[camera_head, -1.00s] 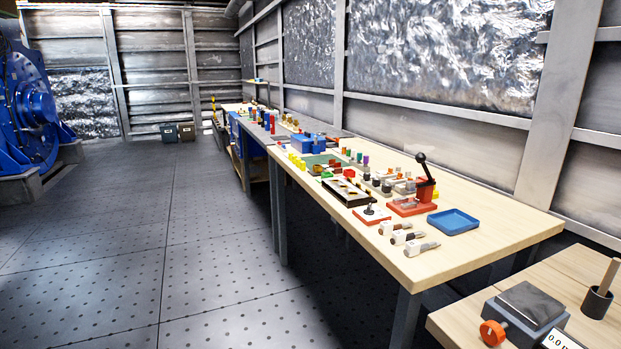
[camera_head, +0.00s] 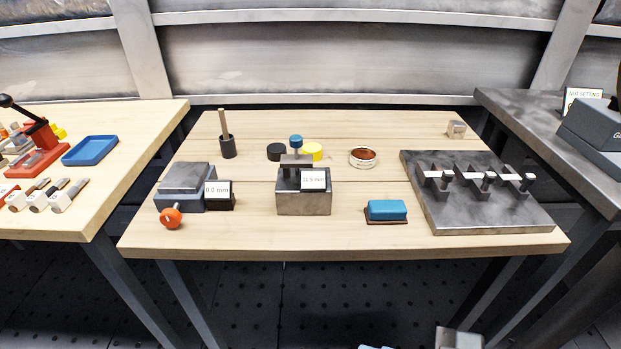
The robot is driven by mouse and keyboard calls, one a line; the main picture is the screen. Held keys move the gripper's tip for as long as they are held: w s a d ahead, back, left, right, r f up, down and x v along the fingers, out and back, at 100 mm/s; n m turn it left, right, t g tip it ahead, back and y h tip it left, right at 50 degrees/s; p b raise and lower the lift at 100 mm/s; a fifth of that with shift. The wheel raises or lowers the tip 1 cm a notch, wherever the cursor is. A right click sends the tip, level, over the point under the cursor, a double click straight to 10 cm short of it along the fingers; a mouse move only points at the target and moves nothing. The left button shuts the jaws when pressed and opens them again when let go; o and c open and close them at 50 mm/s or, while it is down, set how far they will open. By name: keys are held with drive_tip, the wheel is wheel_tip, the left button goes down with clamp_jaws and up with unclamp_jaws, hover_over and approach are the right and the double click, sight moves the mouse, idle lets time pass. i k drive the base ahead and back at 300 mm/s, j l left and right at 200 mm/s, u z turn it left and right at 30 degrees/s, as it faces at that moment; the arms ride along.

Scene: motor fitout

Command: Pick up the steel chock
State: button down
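A small grey metal block (camera_head: 456,129) sits at the back right of the middle wooden table. A second grey metallic block (camera_head: 458,339) shows low at the bottom edge, partly cut off by the frame. Either could be the steel chock; I cannot tell which from this view.
The middle table (camera_head: 330,245) holds a steel plate with slots (camera_head: 490,212), a blue-topped block (camera_head: 387,210), a steel gauge block (camera_head: 303,203), a scale (camera_head: 185,190) and a black cup (camera_head: 228,146). A wooden bench (camera_head: 130,130) stands left, a grey bench (camera_head: 510,105) right.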

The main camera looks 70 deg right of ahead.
sight(437, 180)
drive_tip(key=k+z, duration=0.1)
drive_tip(key=z, duration=0.65)
drive_tip(key=k+z, duration=0.15)
drive_tip(key=z, duration=0.2)
drive_tip(key=l+z, duration=0.15)
drive_tip(key=z, duration=0.5)
